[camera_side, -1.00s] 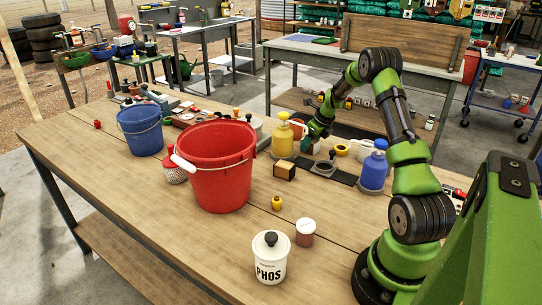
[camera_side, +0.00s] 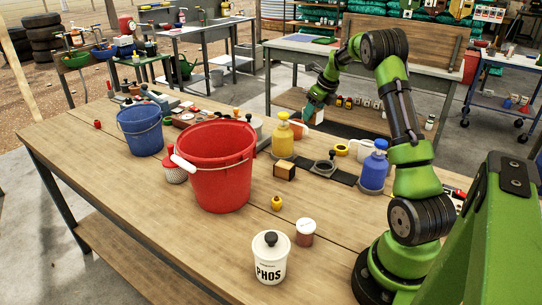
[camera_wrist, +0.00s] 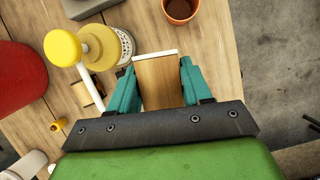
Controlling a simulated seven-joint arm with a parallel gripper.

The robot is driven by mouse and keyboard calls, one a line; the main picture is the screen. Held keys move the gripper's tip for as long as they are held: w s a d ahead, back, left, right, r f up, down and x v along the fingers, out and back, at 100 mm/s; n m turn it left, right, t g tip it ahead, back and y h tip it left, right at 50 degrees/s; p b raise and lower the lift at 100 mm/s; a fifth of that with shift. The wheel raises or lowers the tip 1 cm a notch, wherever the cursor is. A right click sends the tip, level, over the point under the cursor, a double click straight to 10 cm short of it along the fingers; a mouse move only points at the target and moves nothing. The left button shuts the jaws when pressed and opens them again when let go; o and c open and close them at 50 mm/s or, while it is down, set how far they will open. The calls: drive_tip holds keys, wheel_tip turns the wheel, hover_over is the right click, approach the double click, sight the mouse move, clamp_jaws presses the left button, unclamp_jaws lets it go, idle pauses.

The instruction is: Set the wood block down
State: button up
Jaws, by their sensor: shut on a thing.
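My gripper (camera_wrist: 160,88) has teal fingers and is shut on a wood block. The wood block (camera_wrist: 158,80) is a brown-grained slab with a white far edge, held between the fingers in the wrist view. In the side view my gripper (camera_side: 313,108) is up in the air, behind and right of the yellow pump bottle (camera_side: 283,138). The block is small and partly hidden by the fingers there. In the wrist view the yellow pump bottle (camera_wrist: 103,46) stands just left of the block. The block appears to be above the wooden table (camera_side: 130,190).
A terracotta cup (camera_wrist: 180,10) is beyond the block in the wrist view. A red bucket (camera_side: 215,170), a blue bucket (camera_side: 141,131), a blue pump bottle (camera_side: 374,170) and a small wooden box (camera_side: 285,171) stand on the table. The table's front left is clear.

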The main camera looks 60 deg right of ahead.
wheel_tip(320, 180, up, 9)
drive_tip(key=shift+r, duration=0.15)
drive_tip(key=s+a+n+g+y, duration=0.25)
drive_tip(key=s+a+n, duration=0.45)
drive_tip(key=a+n, duration=0.35)
drive_tip(key=s+a+n+g+y, duration=0.2)
drive_tip(key=s+a+n+y, duration=0.1)
drive_tip(key=s+a+n, duration=0.55)
drive_tip(key=shift+n+h, duration=0.25)
drive_tip(key=shift+n, duration=0.05)
drive_tip(key=a+f, duration=0.1)
drive_tip(key=f, duration=0.6)
drive_tip(key=w+a+f, duration=0.1)
drive_tip(key=f, duration=0.6)
drive_tip(key=a+f, duration=0.1)
drive_tip(key=f, duration=0.6)
drive_tip(key=shift+w+f, duration=0.1)
drive_tip(key=shift+w, duration=0.15)
drive_tip(key=shift+f, duration=0.15)
drive_tip(key=o, duration=1.1)
drive_tip(key=shift+c, duration=0.2)
